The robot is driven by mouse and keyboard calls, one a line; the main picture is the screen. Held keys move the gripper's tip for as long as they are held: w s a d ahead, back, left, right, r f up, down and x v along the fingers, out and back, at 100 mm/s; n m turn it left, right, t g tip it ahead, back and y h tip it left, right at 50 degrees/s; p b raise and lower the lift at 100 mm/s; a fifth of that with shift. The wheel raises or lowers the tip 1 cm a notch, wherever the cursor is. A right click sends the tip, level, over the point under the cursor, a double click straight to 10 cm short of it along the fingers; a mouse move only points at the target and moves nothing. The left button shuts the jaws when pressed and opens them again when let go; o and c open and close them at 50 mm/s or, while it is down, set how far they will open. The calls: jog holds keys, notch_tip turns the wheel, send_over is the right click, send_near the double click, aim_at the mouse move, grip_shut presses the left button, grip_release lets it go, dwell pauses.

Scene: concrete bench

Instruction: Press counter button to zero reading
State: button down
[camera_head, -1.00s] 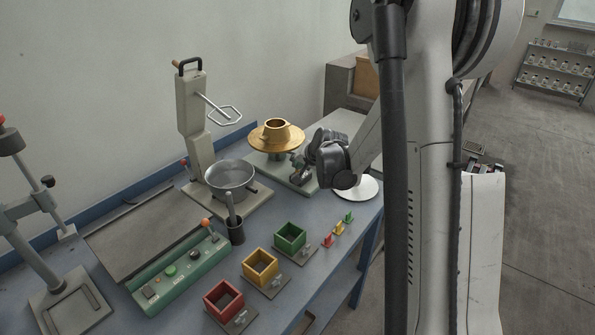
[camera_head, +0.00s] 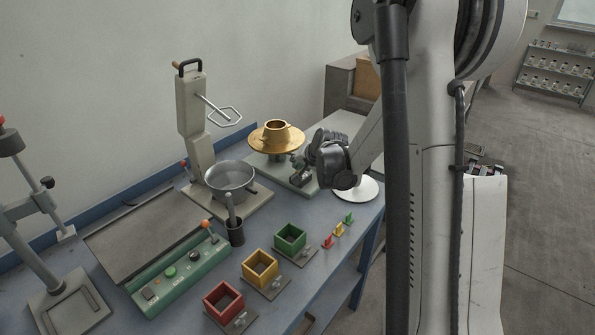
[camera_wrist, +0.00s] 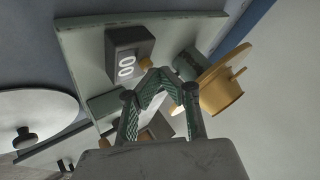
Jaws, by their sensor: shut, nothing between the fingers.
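The counter (camera_wrist: 127,42) is a dark box on a grey-green base plate (camera_wrist: 85,60) in the wrist view. Its face shows white digits that read "00", turned sideways. My gripper (camera_wrist: 160,76) is shut and empty, its green-padded fingers meeting in a point just beside the counter's digit face. Whether the fingertips touch the counter is not clear. I cannot clearly make out the button; the fingers may cover it. In the head view my gripper (camera_head: 298,175) is low over the plate, in front of the brass disc table (camera_head: 276,138), and the counter is hard to make out.
The brass disc and cup also stand close right of my fingers in the wrist view (camera_wrist: 222,88). A round white plate (camera_wrist: 35,115) lies left. A metal bowl (camera_head: 230,178), green box (camera_head: 290,238), yellow box (camera_head: 260,268) and red box (camera_head: 223,300) stand on the blue bench.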

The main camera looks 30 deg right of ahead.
jog(key=shift+r, duration=0.5)
jog(key=shift+r, duration=0.1)
jog(key=shift+r+p, duration=1.55)
jog(key=shift+r, duration=0.9)
